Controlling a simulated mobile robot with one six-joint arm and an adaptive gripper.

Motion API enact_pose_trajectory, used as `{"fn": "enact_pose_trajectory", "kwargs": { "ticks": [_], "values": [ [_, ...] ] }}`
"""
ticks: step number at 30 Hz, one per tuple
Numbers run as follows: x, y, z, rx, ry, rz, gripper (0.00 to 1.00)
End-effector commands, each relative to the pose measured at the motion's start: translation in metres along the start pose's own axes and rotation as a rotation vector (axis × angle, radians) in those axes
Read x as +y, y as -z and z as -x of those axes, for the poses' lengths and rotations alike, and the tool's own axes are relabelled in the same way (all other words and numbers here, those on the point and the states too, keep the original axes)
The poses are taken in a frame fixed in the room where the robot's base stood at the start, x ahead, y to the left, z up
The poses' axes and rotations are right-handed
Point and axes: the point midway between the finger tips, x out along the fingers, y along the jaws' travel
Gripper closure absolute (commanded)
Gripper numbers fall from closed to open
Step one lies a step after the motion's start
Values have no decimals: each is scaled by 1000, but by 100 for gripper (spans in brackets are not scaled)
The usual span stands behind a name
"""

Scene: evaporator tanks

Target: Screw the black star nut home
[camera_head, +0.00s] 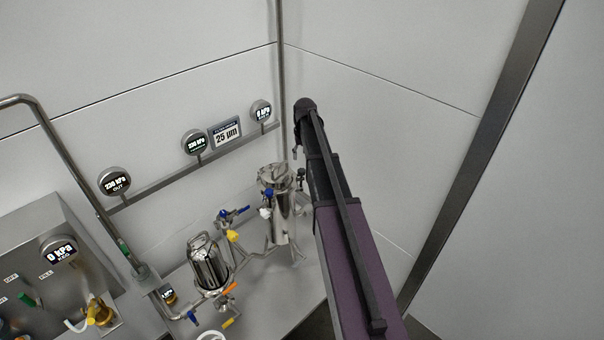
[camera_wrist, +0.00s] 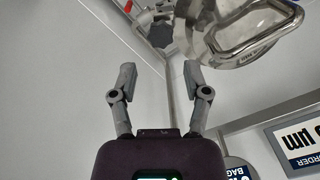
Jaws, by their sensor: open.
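The black star nut (camera_wrist: 159,31) shows in the wrist view as a dark, lobed knob at the top, left of a steel vessel's lid. My gripper (camera_wrist: 159,78) is open, with one finger on each side of the picture and nothing between them. The nut appears beyond the fingertips, roughly in line with the gap, and apart from them. In the head view my gripper (camera_head: 298,153) is small and partly hidden by my arm, just above and right of the steel vessel (camera_head: 276,205). I cannot make out the nut clearly there.
A gauge rail (camera_head: 180,168) with signs runs along the wall behind. A second steel vessel (camera_head: 208,265), hoses and valves stand left on the bench. Bare wall lies right of my arm.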

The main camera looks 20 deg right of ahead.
Motion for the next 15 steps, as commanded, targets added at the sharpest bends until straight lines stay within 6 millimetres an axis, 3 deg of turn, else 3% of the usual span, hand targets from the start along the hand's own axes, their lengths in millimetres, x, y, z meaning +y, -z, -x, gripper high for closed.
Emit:
{"fn": "enact_pose_trajectory", "kwargs": {
  "ticks": [15],
  "values": [
    [0,0,-44,0,0,0,39]
  ]
}}
